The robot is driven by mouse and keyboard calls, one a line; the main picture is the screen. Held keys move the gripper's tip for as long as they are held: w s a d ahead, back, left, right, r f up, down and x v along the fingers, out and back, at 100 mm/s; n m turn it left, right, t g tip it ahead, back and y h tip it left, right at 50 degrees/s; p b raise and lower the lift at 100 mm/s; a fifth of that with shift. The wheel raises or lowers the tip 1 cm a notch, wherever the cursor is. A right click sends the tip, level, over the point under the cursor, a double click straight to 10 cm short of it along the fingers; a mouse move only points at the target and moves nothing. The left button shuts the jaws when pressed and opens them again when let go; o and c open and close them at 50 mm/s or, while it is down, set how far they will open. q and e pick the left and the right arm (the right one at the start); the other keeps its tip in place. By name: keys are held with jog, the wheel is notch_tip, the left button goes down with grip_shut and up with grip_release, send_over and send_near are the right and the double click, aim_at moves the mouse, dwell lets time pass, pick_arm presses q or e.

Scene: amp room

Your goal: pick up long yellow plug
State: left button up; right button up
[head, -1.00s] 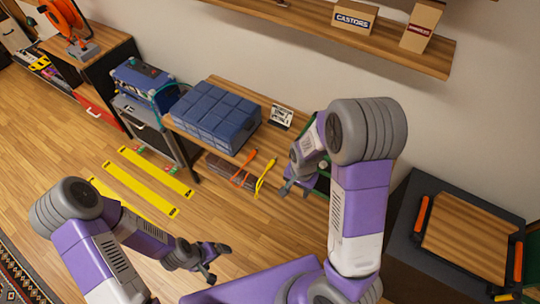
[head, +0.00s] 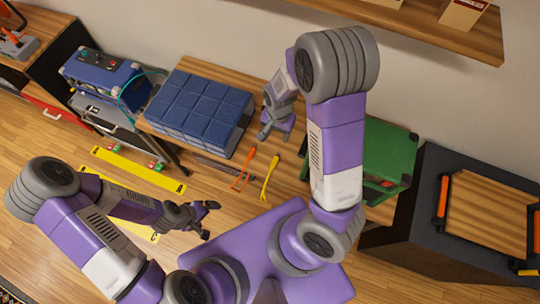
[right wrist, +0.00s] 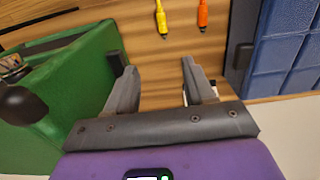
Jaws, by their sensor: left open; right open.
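The long yellow plug (head: 270,180) lies over the front edge of the wooden table, beside a similar orange plug (head: 243,168). In the right wrist view the yellow plug (right wrist: 162,18) shows at the top, beyond my open fingers, with the orange plug (right wrist: 202,12) to its right. My right gripper (head: 268,133) is open and empty over the table, between the blue case and the green case, apart from the yellow plug. It also shows in the right wrist view (right wrist: 158,75). My left gripper (head: 208,220) is open and empty, low over the floor in front.
A blue segmented case (head: 200,105) stands on the table, left of my right gripper. A green case (head: 385,160) stands to the right, partly behind my right arm. A dark cabinet (head: 440,235) is farther right. Yellow strips (head: 135,170) lie on the floor.

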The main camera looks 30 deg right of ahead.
jog(key=b, duration=1.5)
send_over(275, 160)
jog(key=f, duration=1.6)
jog(key=shift+s+f, duration=0.2)
jog(key=shift+s, duration=0.1)
notch_tip(275, 160, down, 2)
jog(key=shift+f+b, duration=0.1)
jog(key=shift+b, duration=0.55)
jog(key=f, duration=0.1)
jog(key=f+b, duration=0.1)
jog(key=f, duration=0.1)
jog(key=f+b, duration=0.1)
jog(key=f, duration=0.1)
jog(key=shift+w+f, duration=0.25)
jog(key=shift+w, duration=0.05)
jog(key=shift+r, duration=0.1)
grip_shut()
